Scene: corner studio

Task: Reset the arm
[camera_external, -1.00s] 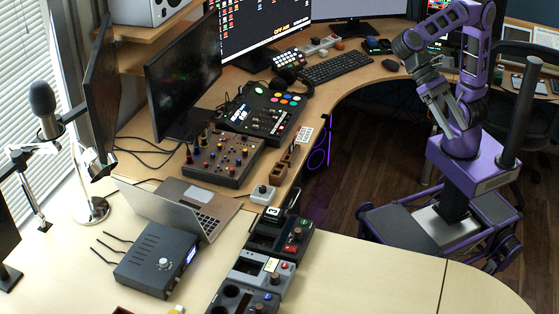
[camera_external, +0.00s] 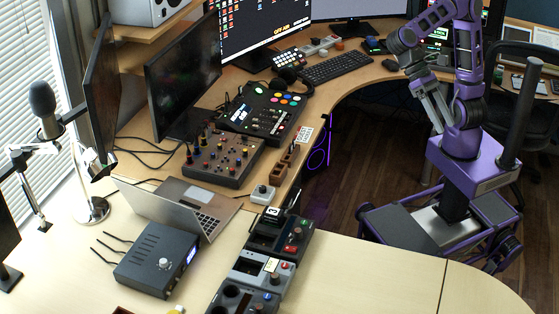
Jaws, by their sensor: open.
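My gripper (camera_external: 436,108) hangs at the end of my purple and grey arm in the external view, at the upper right. Its two grey fingers point down and stand apart, with nothing visible between them. It is in the air in front of my arm's lower column, clear of the desk. My arm rises from my purple wheeled base and bends over at the top, where the upper links run out of the picture.
A curved wooden desk (camera_external: 350,89) with a keyboard (camera_external: 336,66) and mouse (camera_external: 390,65) lies left of my arm. A pale desk (camera_external: 370,275) with control boxes (camera_external: 280,235) and a laptop (camera_external: 190,206) is in front. A chair (camera_external: 525,100) stands behind at right. Floor (camera_external: 350,190) is clear left of my base.

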